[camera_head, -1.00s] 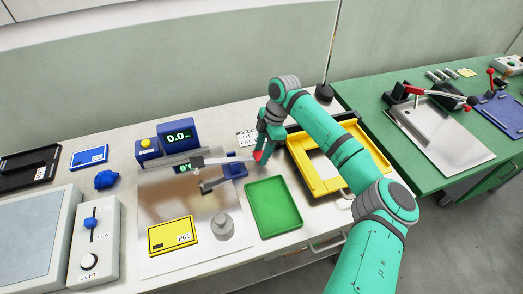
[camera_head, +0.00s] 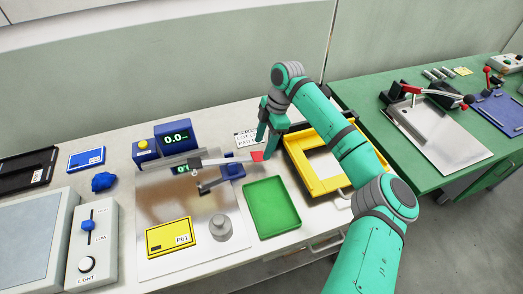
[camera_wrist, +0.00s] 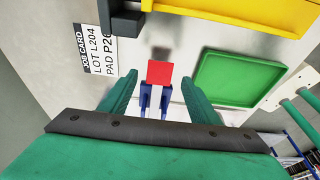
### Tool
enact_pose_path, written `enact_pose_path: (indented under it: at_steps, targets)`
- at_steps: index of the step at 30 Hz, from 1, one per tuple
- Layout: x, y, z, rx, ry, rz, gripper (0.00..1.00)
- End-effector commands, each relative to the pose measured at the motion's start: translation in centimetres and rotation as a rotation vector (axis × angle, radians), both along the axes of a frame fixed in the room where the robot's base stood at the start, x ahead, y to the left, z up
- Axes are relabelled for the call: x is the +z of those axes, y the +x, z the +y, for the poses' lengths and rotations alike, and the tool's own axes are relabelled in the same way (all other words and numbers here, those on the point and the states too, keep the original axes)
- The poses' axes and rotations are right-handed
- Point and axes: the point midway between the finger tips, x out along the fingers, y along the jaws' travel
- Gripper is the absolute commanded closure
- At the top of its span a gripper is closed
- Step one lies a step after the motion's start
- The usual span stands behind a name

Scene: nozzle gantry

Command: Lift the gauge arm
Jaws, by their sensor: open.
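The gauge arm (camera_head: 222,160) is a thin pale lever with a red end tab (camera_head: 257,156). It runs nearly level from the gauge on the left toward my gripper. In the wrist view the red tab (camera_wrist: 160,73) lies ahead between my fingers, with small blue prongs (camera_wrist: 155,97) beside it. My gripper (camera_head: 264,150) is at the tab in the head view. In the wrist view my gripper (camera_wrist: 160,85) has its green fingers wide apart, one on each side of the tab, with visible gaps. Contact cannot be seen.
A blue display (camera_head: 176,136) stands behind the metal plate (camera_head: 160,205). On the plate are a yellow P61 block (camera_head: 168,237) and a grey weight (camera_head: 221,227). A green tray (camera_head: 270,207) and a yellow frame (camera_head: 318,187) flank my gripper's front and right.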

Motion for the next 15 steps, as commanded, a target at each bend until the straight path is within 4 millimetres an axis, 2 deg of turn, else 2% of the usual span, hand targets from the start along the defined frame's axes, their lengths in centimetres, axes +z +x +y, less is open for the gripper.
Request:
enact_pose_path:
  at_steps: [6, 10, 15]
  targets:
    - [3.8, 0.4, -1.0, -0.001, 0.0, -0.002, 0.44]
    - [5.2, 0.5, -1.4, 0.0, -0.001, -0.001, 0.44]
    - [6.0, 0.5, -1.6, -0.001, -0.001, 0.0, 0.44]
